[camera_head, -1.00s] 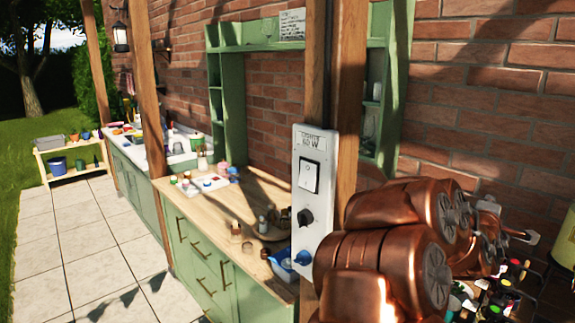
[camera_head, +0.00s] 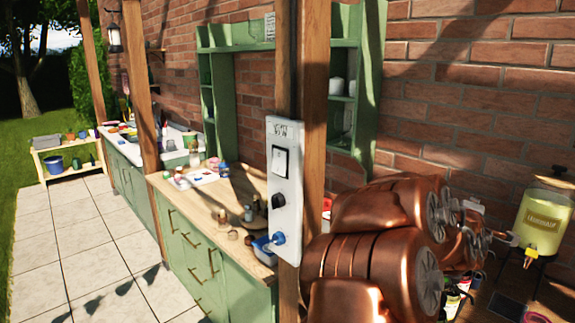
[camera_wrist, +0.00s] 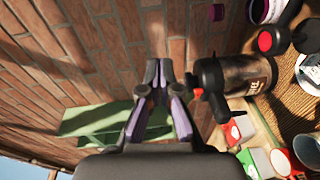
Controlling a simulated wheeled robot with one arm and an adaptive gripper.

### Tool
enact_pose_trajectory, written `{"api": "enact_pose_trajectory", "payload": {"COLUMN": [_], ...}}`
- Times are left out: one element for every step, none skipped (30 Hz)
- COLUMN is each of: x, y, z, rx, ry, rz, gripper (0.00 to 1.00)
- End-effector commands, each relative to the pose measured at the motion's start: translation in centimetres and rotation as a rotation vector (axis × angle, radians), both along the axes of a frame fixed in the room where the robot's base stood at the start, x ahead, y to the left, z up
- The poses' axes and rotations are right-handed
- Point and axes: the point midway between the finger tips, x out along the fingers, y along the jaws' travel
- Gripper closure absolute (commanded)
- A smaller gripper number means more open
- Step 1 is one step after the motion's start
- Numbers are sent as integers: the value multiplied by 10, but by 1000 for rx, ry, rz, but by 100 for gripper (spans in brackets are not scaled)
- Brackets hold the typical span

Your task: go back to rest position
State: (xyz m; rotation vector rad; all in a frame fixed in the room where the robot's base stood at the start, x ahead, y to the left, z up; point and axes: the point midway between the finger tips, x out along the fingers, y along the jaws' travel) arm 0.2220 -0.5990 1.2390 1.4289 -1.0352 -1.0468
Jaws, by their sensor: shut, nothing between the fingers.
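My gripper (camera_wrist: 160,75) shows in the wrist camera view with its fingers together and nothing between them. It points toward the brick wall (camera_wrist: 105,45). In the head camera view my copper-coloured arm is folded at the lower right, in front of the wall, and the gripper's fingers cannot be made out clearly there.
A white switch panel (camera_head: 284,190) on a wooden post stands just left of my arm. A yellow drink dispenser (camera_head: 543,220) stands to its right. In the wrist view a dark labelled canister (camera_wrist: 246,75) is close right of the fingers. Paving (camera_head: 75,240) is clear at left.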

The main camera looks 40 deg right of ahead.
Motion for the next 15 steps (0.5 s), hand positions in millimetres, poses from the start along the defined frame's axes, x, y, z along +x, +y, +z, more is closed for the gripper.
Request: {"api": "enact_pose_trajectory", "payload": {"x": [6,10,14,18,22,27,31,35,42,47,53,61,68,74,83], "y": [5,8,11,15,18,23,27,31,38,44,50,60,68,78,91], "z": [-4,-6,-9,-11,-13,-18,-21,-25,-29,-34,-39,-45,-51,-57,-65], "rx": [18,31,48,61,75,98,116,133,159,183,209,244,276,309,353], "ry": [-9,-16,-27,-35,-42,-54,-62,-70,-85,-94,-105,-120,-132,-143,-159], "rz": [5,8,11,14,16,19,21,24,28,32,35,42,43,47,53], "gripper": [100,100,100,100,100,100,100,100,100,100,100,100,100,100,100]}}
